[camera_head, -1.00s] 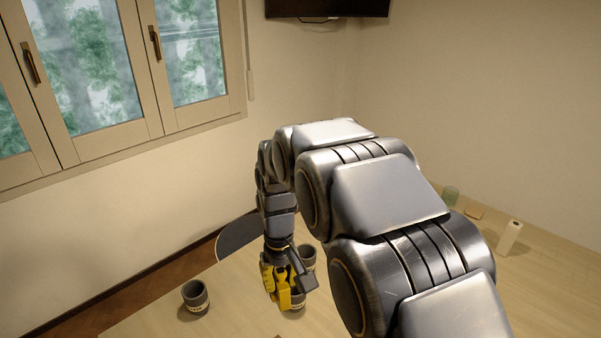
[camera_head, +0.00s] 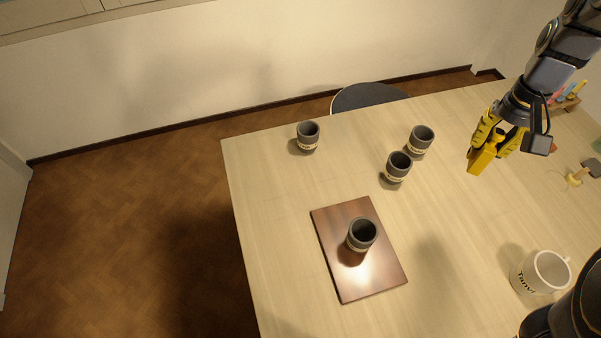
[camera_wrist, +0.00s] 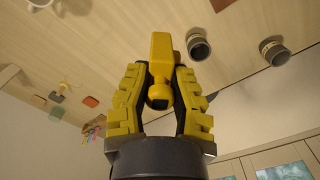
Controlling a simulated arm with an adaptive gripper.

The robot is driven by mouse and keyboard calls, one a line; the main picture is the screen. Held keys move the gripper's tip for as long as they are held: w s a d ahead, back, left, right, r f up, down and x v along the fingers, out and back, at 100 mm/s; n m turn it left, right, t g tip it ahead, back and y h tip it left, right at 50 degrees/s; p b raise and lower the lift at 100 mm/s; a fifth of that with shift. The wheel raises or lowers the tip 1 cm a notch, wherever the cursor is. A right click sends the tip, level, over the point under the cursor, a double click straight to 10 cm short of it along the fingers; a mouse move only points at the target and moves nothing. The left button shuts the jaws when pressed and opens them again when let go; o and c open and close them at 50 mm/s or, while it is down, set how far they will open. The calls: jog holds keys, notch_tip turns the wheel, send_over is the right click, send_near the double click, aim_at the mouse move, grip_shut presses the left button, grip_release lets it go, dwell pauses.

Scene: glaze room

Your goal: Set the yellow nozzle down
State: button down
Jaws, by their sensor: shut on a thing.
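My gripper (camera_head: 488,150) is at the upper right of the head view, over the far right part of the table (camera_head: 460,260). Its yellow-padded fingers are closed on the yellow nozzle (camera_head: 482,160), which points down and looks held above the tabletop. In the wrist view the nozzle (camera_wrist: 160,55) sits between the two fingers (camera_wrist: 158,85), its blocky end outward and its rounded end between the pads. Its gap to the wood cannot be judged exactly.
Two dark cups (camera_head: 421,140) (camera_head: 398,167) stand left of my gripper, another (camera_head: 307,137) farther left. A dark cup (camera_head: 361,234) stands on a brown board (camera_head: 330,225). A white mug (camera_head: 543,271) is at front right. A rack with coloured sticks (camera_head: 568,98) lies right. Table centre is clear.

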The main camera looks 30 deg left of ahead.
jog(key=s+a+f+n, duration=0.2)
jog(key=a+f+n, duration=0.1)
jog(key=a, duration=0.5)
jog(key=s+a+f+n, duration=0.2)
jog(key=a+f, duration=0.2)
jog(key=a, duration=0.4)
jog(key=s+a+f+n, duration=0.3)
jog(key=s+a, duration=0.3)
jog(key=s, duration=0.1)
jog(key=s+a+f+n, duration=0.3)
jog(key=s+a+f, duration=0.1)
jog(key=s+a, duration=0.3)
jog(key=shift+a+f, duration=0.25)
jog(key=shift+a, duration=0.05)
jog(key=shift+f, duration=4.8)
jog(key=c, duration=1.1)
grip_release()
